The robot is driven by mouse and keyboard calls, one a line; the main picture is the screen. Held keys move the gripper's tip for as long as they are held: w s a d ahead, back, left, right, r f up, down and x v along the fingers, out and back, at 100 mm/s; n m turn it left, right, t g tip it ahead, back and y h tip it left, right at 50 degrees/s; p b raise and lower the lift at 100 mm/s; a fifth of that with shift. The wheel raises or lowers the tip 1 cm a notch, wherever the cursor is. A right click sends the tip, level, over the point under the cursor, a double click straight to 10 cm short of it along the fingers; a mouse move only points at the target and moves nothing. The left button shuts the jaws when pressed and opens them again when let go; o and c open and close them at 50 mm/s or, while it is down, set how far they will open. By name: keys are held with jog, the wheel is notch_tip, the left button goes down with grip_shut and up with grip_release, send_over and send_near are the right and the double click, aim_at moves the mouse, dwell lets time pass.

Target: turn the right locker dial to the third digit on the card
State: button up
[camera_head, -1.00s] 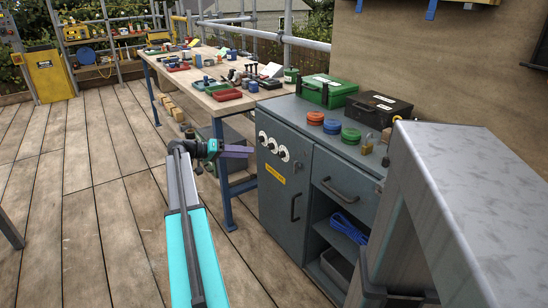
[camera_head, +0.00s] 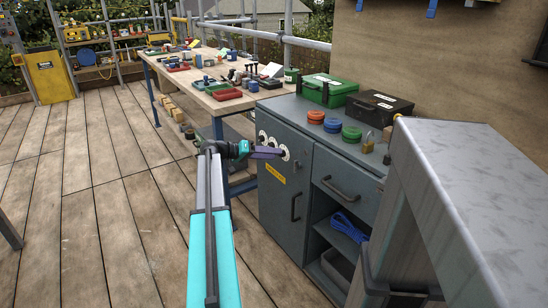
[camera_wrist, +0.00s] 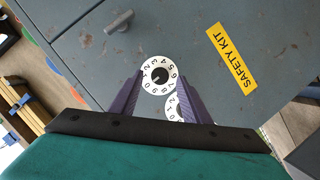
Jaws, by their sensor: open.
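The grey locker (camera_head: 276,200) has a row of white dials on its door. The right locker dial (camera_head: 286,153) is partly covered by my gripper (camera_head: 279,153) in the head view. In the wrist view this dial (camera_wrist: 159,75) is white with black digits and a dark centre knob. My gripper (camera_wrist: 162,80) is open, with its purple fingers on either side of the dial's lower part; I cannot tell whether they touch it. A neighbouring dial (camera_wrist: 173,104) is partly hidden between the fingers. I cannot make out the card with the digits.
A yellow "SAFETY KIT" label (camera_wrist: 231,57) and a small metal latch (camera_wrist: 119,21) are on the door. A green case (camera_head: 327,91) and a dark case (camera_head: 378,108) stand on top. A wooden workbench (camera_head: 215,98) stands behind.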

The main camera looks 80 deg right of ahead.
jog(key=shift+x, duration=0.95)
